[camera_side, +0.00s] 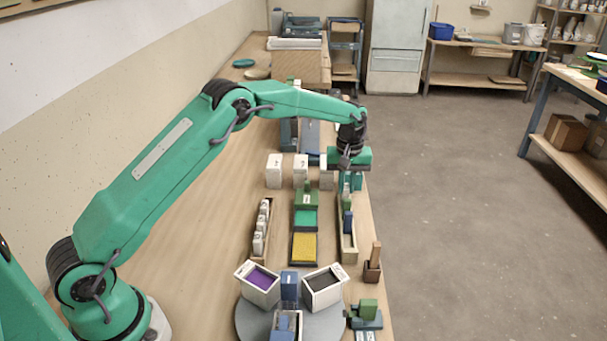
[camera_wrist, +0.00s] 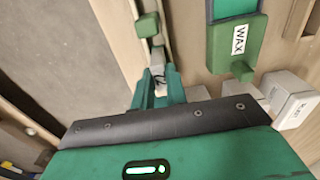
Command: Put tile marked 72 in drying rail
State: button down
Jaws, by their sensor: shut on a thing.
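My gripper (camera_side: 350,184) points down at the far end of the drying rail (camera_side: 348,252), a narrow pale trough on the right of the bench. Its green fingers also show in the wrist view (camera_wrist: 158,92). They are shut on a small pale tile (camera_wrist: 158,78) with a dark mark that I cannot read clearly. Whether the tile touches the rail is not clear. A blue piece (camera_side: 347,222) stands upright in the rail, and a green piece (camera_side: 346,200) shows just beyond it. In the wrist view a green block (camera_wrist: 147,25) shows at the rail.
A rack (camera_side: 268,205) with several white tiles stands to the left. Between are a green block marked WAX (camera_wrist: 236,42), a teal pad and a yellow tray (camera_side: 304,248). Pale blocks (camera_side: 274,170) stand behind. Buckets (camera_side: 258,283) sit on a round grey stand in front.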

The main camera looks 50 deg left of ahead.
jog(key=shift+f, duration=0.25)
dwell(0.5)
jog(key=c, duration=1.3)
grip_release()
jog(key=shift+c, duration=0.2)
jog(key=shift+r, duration=3.5)
